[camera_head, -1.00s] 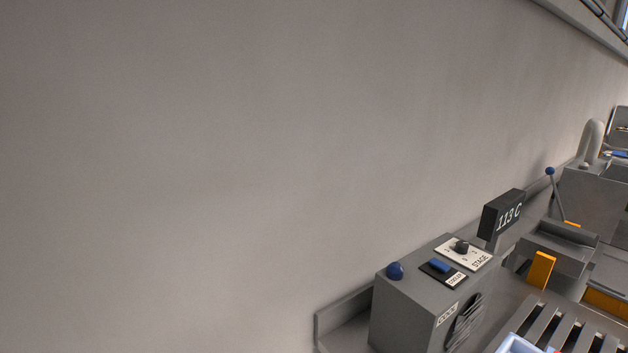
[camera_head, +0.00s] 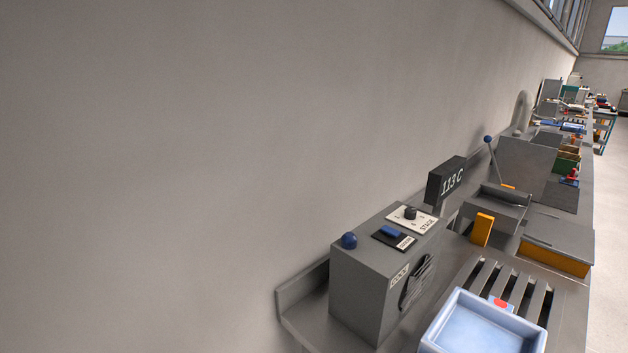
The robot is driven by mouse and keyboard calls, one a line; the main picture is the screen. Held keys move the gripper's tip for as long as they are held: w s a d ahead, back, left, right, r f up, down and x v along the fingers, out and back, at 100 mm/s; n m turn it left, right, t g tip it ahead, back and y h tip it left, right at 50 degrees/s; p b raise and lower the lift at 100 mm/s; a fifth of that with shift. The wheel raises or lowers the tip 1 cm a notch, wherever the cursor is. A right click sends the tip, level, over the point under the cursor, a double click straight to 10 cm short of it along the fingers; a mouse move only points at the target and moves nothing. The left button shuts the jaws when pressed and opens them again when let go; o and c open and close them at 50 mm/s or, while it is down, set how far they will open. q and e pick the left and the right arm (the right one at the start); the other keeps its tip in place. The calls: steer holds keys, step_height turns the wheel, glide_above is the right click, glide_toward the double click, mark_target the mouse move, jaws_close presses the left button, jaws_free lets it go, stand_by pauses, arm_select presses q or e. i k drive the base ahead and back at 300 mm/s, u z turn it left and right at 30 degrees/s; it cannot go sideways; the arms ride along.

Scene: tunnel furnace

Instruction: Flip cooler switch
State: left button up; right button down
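The blue cooler switch (camera_head: 392,232) sits on a dark plate on top of a grey control box (camera_head: 362,290) at the lower right of the head view. A small label (camera_head: 405,243) is beside the switch. A stage dial (camera_head: 410,213) on a white plate is behind it, and a blue round knob (camera_head: 349,240) is at the box's left corner. Which way the switch is tipped is too small to tell. Neither of my grippers is in view.
A display reading 113 C (camera_head: 446,181) stands behind the box. A light blue tray (camera_head: 484,325) is on slats (camera_head: 505,283) to the right. An orange block (camera_head: 482,229), a lever (camera_head: 491,155) and a long bench with more objects extend behind. A bare wall fills the left.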

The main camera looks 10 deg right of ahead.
mark_target(387, 230)
steer(key=k, duration=1.25)
steer(key=z, duration=0.5)
steer(key=i, duration=0.65)
steer(key=u, duration=0.35)
